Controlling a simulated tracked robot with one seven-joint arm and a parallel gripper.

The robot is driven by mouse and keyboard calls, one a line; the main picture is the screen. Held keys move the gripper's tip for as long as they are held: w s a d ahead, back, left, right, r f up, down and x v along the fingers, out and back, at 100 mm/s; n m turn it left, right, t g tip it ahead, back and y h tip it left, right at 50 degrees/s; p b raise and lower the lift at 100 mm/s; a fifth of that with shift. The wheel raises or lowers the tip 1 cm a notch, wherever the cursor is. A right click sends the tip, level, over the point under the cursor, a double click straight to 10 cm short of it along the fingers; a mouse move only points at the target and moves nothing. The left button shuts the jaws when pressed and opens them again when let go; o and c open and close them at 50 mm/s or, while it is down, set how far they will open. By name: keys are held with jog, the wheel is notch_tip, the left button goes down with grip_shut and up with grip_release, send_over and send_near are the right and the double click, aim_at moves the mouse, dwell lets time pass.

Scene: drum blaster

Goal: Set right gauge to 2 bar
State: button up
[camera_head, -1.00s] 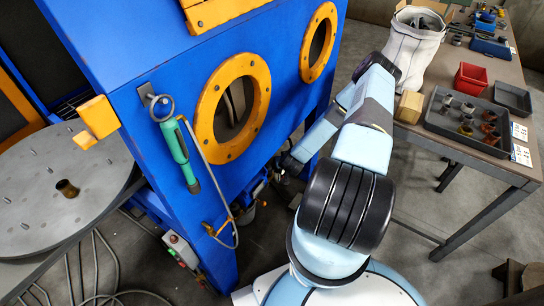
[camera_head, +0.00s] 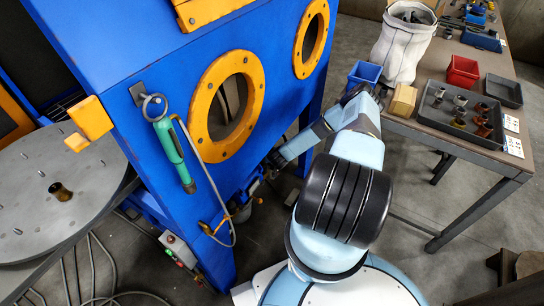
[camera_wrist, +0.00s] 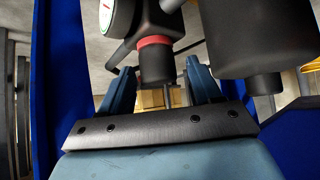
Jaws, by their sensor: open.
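In the wrist view a round white-faced gauge (camera_wrist: 107,14) shows at the top left, cut off by the frame edge; its reading cannot be told. Beside it is a dark regulator body with a knob (camera_wrist: 156,62) below a red ring (camera_wrist: 155,41). My gripper (camera_wrist: 158,80) is open, with one blue finger on each side of the knob. Whether either finger touches it cannot be told. In the head view my gripper (camera_head: 272,165) is small, low by the blue cabinet (camera_head: 190,130); the gauges cannot be made out there.
A dark cylinder (camera_wrist: 240,45) hangs close to the right finger. Blue frame posts stand at both sides of the wrist view. In the head view, a hose with a green handle (camera_head: 172,152) hangs on the cabinet, and a workbench (camera_head: 455,165) stands right.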

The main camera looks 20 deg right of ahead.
jog(key=shift+w+f, duration=0.2)
jog(key=shift+f, duration=0.05)
jog(key=shift+c, duration=0.2)
jog(key=c, duration=0.9)
jog(key=shift+w+r+n+y, duration=0.1)
jog(key=shift+n+y, duration=0.4)
jog(key=shift+n, duration=0.2)
jog(key=shift+c, duration=0.2)
jog(key=shift+n+y, duration=1.3)
jog(key=shift+n, duration=0.3)
jog(key=o, duration=1)
